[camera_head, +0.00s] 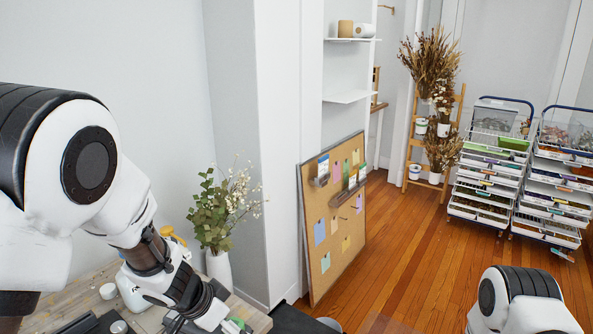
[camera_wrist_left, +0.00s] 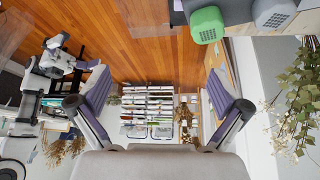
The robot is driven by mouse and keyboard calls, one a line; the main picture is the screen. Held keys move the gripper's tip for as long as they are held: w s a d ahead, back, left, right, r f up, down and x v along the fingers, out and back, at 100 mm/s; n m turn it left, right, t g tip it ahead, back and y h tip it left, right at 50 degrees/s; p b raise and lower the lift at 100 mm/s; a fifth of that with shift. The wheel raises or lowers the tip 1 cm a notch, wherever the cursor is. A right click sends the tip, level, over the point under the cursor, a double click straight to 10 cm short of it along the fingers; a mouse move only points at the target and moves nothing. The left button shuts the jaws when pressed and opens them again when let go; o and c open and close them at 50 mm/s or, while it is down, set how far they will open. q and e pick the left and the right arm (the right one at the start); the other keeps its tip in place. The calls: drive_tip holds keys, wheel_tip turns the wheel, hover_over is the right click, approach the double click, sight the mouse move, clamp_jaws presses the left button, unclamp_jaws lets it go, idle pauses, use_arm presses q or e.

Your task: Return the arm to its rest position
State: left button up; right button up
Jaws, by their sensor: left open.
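My left arm reaches in from the left in the head view and bends down over the work table (camera_head: 92,282). Its gripper is low in that view, and its fingers are hard to make out there. In the left wrist view the left gripper (camera_wrist_left: 160,92) has its two purple-grey pads wide apart with nothing between them. The wooden floor and a distant rack show through the gap. The upper part of my right arm shows at the lower right of the head view.
A white vase with leafy stems (camera_head: 218,266) stands close beyond the left forearm. A corkboard (camera_head: 333,225) leans behind it. Rolling drawer racks (camera_head: 485,178) stand far right on open floor. A green container (camera_wrist_left: 207,25) and a grey one (camera_wrist_left: 272,13) show at the wrist view's top.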

use_arm(q)
drive_tip(key=s+a+f+n+g, duration=0.1)
drive_tip(key=s+f+n+g, duration=0.15)
drive_tip(key=s+f, duration=0.65)
drive_tip(key=s+a+f+n+g, duration=0.2)
drive_tip(key=s+f+n, duration=0.2)
drive_tip(key=s+f, duration=0.55)
use_arm(e)
drive_tip(key=s+f+m+t+h, duration=0.1)
drive_tip(key=s+f+m+h, duration=0.55)
drive_tip(key=m+h, duration=0.2)
use_arm(q)
drive_tip(key=s+a+f+n+y, duration=0.3)
drive_tip(key=s+a+f, duration=0.3)
drive_tip(key=s+a, duration=0.3)
drive_tip(key=shift+s+a+f+t+y, duration=0.3)
drive_tip(key=shift+a+y, duration=0.2)
drive_tip(key=shift+y, duration=0.2)
use_arm(e)
drive_tip(key=s+d+f+m+g+h, duration=0.2)
drive_tip(key=s+d, duration=0.4)
drive_tip(key=s, duration=0.3)
drive_tip(key=s+d+f+m+g+h, duration=0.3)
drive_tip(key=s+d+m+g+h, duration=0.1)
drive_tip(key=s, duration=0.6)
drive_tip(key=shift+d+g+h, duration=0.6)
drive_tip(key=shift+d+h, duration=0.35)
drive_tip(key=shift+h, duration=0.3)
